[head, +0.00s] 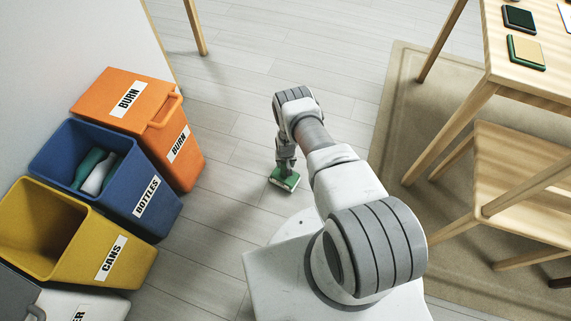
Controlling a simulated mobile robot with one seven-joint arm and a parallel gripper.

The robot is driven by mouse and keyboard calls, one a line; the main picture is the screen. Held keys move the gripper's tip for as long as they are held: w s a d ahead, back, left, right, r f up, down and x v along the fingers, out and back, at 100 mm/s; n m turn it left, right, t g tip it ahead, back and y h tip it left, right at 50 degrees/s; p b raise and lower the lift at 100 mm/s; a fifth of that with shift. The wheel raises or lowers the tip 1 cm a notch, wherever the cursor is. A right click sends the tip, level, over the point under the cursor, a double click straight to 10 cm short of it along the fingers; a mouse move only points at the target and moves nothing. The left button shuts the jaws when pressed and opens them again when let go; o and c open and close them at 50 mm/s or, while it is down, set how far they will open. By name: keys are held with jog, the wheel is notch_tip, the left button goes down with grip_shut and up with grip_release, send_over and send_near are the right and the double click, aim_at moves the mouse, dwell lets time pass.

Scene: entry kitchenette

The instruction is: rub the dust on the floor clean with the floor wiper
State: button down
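The floor wiper (285,180) is a small green block with a pale edge, low over the grey plank floor in the middle of the head view. My gripper (285,165) points down onto the top of the wiper and appears shut on it. The fingers are small and partly merge with the wiper's top. I cannot tell whether the wiper's underside touches the floor. No dust is clearly visible on the floor in view; my arm and base hide part of it.
On the left stand an orange bin (187,160), a blue bin (150,214) holding bottles, and a yellow bin (125,270). On the right are a wooden table (495,40), a wooden chair (510,165) and a beige rug (400,110).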

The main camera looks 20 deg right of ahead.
jog(key=shift+f, duration=0.55)
jog(key=shift+w, duration=0.1)
jog(key=shift+w+d+r, duration=0.1)
jog(key=shift+w+d, duration=0.1)
jog(key=shift+w, duration=0.05)
jog(key=shift+s, duration=0.1)
dwell(0.4)
jog(key=shift+s+a, duration=0.55)
jog(key=shift+s, duration=0.1)
jog(key=shift+w+d, duration=0.55)
jog(key=shift+w, duration=0.25)
